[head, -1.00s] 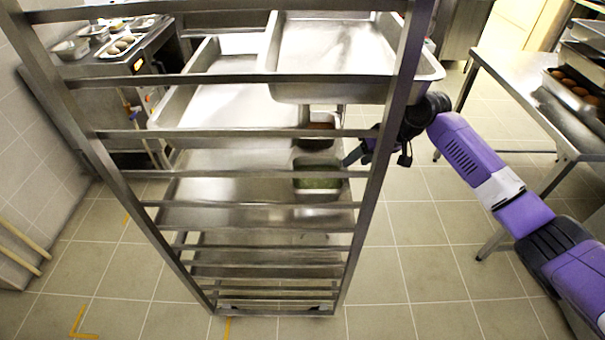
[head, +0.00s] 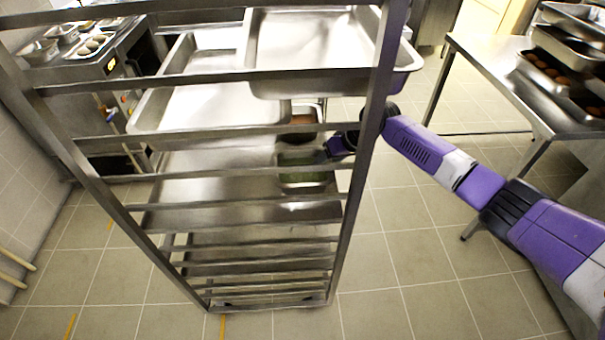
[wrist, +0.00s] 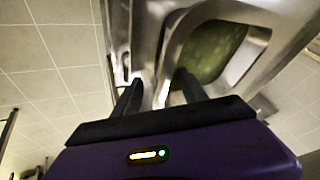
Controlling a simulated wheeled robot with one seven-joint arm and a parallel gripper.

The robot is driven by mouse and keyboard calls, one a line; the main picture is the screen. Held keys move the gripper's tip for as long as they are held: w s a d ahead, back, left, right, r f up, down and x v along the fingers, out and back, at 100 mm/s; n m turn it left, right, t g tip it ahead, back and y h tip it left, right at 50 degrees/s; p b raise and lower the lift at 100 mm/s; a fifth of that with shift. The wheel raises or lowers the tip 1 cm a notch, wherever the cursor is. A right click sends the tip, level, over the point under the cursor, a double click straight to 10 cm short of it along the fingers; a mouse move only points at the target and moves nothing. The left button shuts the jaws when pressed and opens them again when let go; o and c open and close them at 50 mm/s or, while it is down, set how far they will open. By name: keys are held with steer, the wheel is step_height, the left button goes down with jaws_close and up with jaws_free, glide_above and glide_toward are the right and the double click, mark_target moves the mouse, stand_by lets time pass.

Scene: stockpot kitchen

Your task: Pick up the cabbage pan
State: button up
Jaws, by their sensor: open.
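The cabbage pan (head: 301,158) is a small metal pan with green contents on a rack shelf, at the shelf's right side in the head view. In the wrist view its pale metal rim (wrist: 178,30) surrounds the green contents at upper right. My gripper (wrist: 159,80) is open, with two dark fingers pointing at the pan's near edge. Rim metal shows between and beyond the fingertips; I cannot tell whether they touch it. In the head view my gripper (head: 325,153) reaches past the rack's right post to the pan's right side, partly hidden by rack bars.
A second small pan with brown contents (head: 302,121) sits just behind. The metal rack (head: 352,215) has a right post close to my arm, and a large tray (head: 330,85) juts out above. A steel table (head: 500,75) with trays stands at right.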

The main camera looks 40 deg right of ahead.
jaws_close()
stand_by(1.4)
